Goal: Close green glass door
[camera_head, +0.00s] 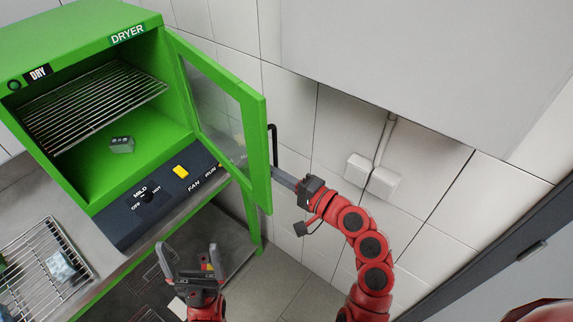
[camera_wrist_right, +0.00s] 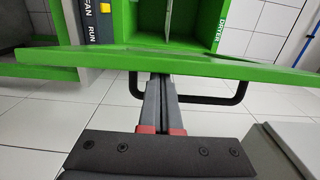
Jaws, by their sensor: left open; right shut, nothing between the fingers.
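The green-framed glass door (camera_head: 259,150) of the green dryer (camera_head: 75,33) stands wide open, hinged at the dryer's right side. Its black handle (camera_head: 273,145) is on the outer face, and also shows in the right wrist view (camera_wrist_right: 241,88). My right gripper (camera_head: 277,175) is shut and empty, its fingertips at the outer side of the door near the handle. In the right wrist view the shut fingers (camera_wrist_right: 160,85) reach the door's green frame (camera_wrist_right: 90,60); contact is hard to tell. My left gripper (camera_head: 190,250) is open and empty, low in front of the dryer.
A small grey object (camera_head: 122,145) lies inside the dryer below a wire rack (camera_head: 95,98). A control panel (camera_head: 150,197) with a yellow switch runs under the opening. Another wire rack (camera_head: 40,262) stands at lower left. A tiled wall (camera_head: 335,125) lies behind the door.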

